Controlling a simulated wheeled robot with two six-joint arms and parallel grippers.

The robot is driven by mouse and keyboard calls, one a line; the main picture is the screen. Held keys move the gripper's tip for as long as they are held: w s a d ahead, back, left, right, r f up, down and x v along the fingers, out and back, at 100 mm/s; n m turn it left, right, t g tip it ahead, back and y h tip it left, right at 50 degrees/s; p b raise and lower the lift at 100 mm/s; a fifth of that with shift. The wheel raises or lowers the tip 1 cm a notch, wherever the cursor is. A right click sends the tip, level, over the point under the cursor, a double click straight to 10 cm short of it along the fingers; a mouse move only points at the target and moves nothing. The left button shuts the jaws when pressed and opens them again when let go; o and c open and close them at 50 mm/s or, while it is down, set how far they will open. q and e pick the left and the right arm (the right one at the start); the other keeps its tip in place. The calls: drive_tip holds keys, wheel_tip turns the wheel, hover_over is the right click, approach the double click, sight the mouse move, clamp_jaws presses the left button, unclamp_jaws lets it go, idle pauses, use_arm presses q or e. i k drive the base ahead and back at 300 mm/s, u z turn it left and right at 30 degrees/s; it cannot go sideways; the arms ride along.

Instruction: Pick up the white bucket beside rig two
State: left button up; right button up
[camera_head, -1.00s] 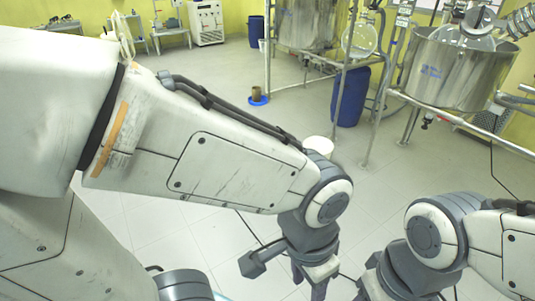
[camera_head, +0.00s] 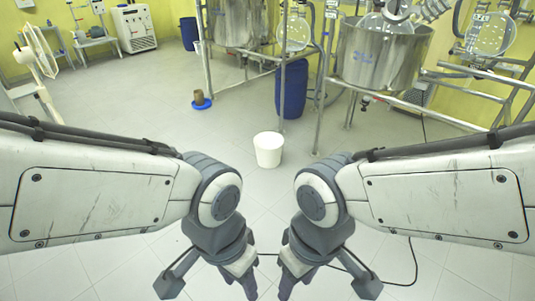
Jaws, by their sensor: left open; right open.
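The white bucket (camera_head: 268,150) stands upright on the tiled floor near the middle of the view, in front of the steel rig frame. My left gripper (camera_head: 247,284) hangs low in the front, left of centre, open and empty. My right gripper (camera_head: 286,284) hangs beside it, right of centre, open and empty. Both grippers point down, nearer to me than the bucket and apart from it. No rig number can be read.
A blue barrel (camera_head: 291,88) stands behind the bucket. A steel vessel (camera_head: 382,54) sits in a tube frame at the right. A brown pot on a blue dish (camera_head: 201,102) is on the floor at left. A black cable (camera_head: 411,262) lies on the front floor.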

sight(269, 145)
drive_tip(key=i, duration=2.8)
drive_tip(key=u, duration=0.2)
drive_tip(key=i, duration=1.8)
drive_tip(key=u, duration=0.15)
